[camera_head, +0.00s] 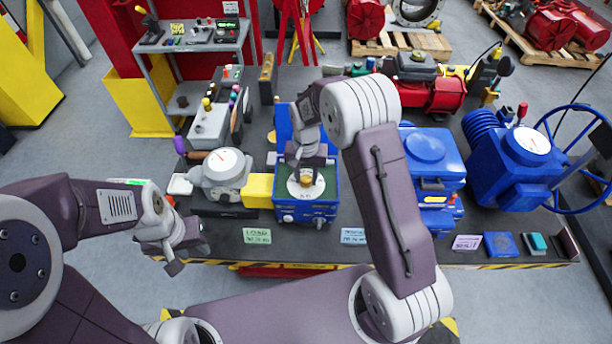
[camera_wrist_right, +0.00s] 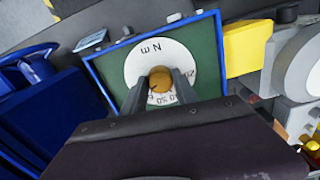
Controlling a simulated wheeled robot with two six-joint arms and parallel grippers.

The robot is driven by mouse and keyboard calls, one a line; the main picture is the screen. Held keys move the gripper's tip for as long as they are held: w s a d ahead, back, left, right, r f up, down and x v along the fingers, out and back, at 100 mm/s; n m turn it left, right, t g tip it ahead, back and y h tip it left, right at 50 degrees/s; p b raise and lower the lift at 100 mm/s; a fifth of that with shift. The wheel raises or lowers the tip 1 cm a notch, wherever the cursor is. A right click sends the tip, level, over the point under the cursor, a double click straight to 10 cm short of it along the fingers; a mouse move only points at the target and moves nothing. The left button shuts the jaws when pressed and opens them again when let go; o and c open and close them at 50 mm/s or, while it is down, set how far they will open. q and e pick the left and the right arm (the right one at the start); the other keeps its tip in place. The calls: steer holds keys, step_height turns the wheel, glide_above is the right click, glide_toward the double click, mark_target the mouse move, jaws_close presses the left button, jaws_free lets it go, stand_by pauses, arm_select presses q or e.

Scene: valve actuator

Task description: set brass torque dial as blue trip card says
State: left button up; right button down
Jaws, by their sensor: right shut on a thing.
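The brass torque dial (camera_head: 306,181) is a small round knob on a white scale disc (camera_wrist_right: 144,62) marked "N m", set in the green face of a blue box (camera_head: 332,186). My right gripper (camera_head: 305,168) is over the box and shut on the brass dial, which shows between its fingers in the right wrist view (camera_wrist_right: 160,76). Part of the scale is hidden by the fingers, and I cannot read the setting. A light blue card (camera_head: 353,236) lies at the bench's front edge; its print is too small to read. My left gripper (camera_head: 187,252) is open and empty at the bench's front left.
A green card (camera_head: 257,236) and a purple card (camera_head: 466,242) lie along the same edge. A grey gauge unit (camera_head: 222,172) with a yellow block (camera_head: 258,190) stands left of the blue box. Blue valve units (camera_head: 428,150) stand to the right, near my right arm.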

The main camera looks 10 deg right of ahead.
mark_target(306, 178)
steer(key=shift+w+r+m, duration=0.1)
steer(key=shift+w+m, duration=0.05)
steer(key=shift+m, duration=0.15)
stand_by(0.4)
steer(key=c, duration=1)
jaws_free()
steer(key=shift+o, duration=0.2)
steer(key=shift+r, duration=0.4)
step_height(306, 178, up, 8)
steer(key=b, duration=0.2)
steer(key=shift+r, duration=0.1)
